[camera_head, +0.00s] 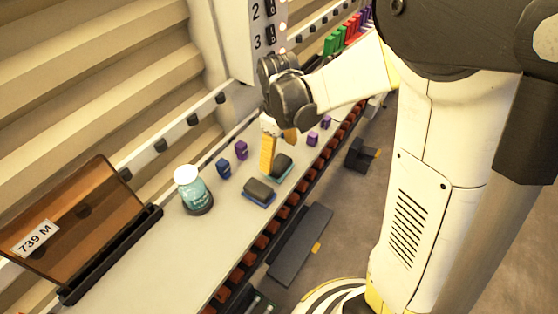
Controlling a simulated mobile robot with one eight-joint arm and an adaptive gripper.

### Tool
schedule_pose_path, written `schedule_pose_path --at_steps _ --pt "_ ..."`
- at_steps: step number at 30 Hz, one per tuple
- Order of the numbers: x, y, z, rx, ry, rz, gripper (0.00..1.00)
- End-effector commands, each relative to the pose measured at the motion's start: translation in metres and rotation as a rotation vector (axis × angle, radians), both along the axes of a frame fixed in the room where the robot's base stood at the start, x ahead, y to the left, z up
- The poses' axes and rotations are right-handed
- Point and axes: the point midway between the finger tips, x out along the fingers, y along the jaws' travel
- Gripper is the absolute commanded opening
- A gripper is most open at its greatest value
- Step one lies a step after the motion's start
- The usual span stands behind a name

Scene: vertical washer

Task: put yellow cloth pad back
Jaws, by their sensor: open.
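My gripper (280,154) points down over the narrow pale counter (160,255), near the middle of the view. Two yellow-orange parts show at its end, a long bright one on the left and a shorter darker one on the right. They look like its two fingers, spread apart. I cannot clearly make out a separate yellow cloth pad; it may be hidden by the gripper. A dark pad with a teal edge (281,166) lies just below the gripper. A dark pad with a blue edge (259,192) lies nearer on the counter.
A teal bottle with a white cap (192,190), a blue item (223,168) and a purple item (241,150) stand left of the pads. A brown tinted panel labelled 739 M (80,215) is at the left. Red, green and purple items (345,36) line the far end.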

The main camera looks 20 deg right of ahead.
Motion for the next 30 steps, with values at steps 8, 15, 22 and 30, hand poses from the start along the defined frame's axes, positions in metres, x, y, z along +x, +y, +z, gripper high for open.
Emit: schedule_pose_path --at_steps 8,15,22,30 --pt "0.000 0.000 0.060 0.000 0.000 0.000 0.89" --pt "-0.006 0.000 0.084 0.001 -0.019 -0.019 0.89" --pt "-0.050 0.000 0.121 0.024 -0.213 -0.212 0.89" --pt "-0.109 0.000 0.139 0.129 -0.489 -0.491 0.89"
